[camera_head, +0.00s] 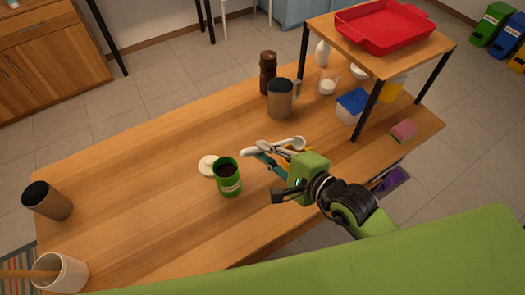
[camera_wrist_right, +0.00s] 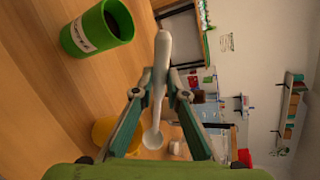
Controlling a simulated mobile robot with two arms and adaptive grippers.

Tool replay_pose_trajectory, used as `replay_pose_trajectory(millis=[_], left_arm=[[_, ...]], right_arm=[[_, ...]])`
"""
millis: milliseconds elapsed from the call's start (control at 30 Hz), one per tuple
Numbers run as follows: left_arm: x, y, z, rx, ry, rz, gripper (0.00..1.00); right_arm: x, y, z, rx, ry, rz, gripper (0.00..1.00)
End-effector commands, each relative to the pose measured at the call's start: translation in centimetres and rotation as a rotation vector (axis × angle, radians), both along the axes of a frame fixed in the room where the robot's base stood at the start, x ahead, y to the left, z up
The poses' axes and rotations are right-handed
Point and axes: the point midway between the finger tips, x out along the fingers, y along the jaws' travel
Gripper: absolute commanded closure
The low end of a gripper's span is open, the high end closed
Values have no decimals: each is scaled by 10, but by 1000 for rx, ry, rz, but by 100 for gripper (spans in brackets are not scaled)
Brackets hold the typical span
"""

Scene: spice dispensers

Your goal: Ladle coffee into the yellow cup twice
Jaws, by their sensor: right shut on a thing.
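A green can (camera_head: 228,177) with dark coffee inside stands open in the middle of the table; it also shows at the upper left of the right wrist view (camera_wrist_right: 97,28). My right gripper (camera_head: 262,160) is right of the can and above the table, shut on a white spoon (camera_wrist_right: 162,55), the ladle. The spoon's round bowl is between the fingers in the wrist view; whether it holds coffee is unclear. A yellow cup (camera_wrist_right: 103,130) is partly hidden behind a finger there. In the head view, only a sliver of yellow (camera_head: 296,143) shows behind the gripper. My left gripper is out of view.
A white lid (camera_head: 208,165) lies beside the can. A dark mug (camera_head: 280,98) and pepper mill (camera_head: 268,72) stand behind. A small shelf (camera_head: 395,62) with a red tray (camera_head: 384,24) is at the right. The table's left middle is clear.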

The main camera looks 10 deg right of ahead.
Motion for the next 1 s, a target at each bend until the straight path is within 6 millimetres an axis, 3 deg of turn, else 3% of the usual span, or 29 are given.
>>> replay_pose_trajectory(millis=[33,233,467,867,1000], left_arm=[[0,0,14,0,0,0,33],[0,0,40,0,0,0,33],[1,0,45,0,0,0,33],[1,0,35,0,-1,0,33],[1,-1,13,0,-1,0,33]], right_arm=[[3,-4,11,18,25,1,100],[15,-15,30,154,162,-1,100],[31,-30,37,303,315,-3,100],[62,-60,49,569,583,-6,100],[75,-73,43,669,689,-5,100]])
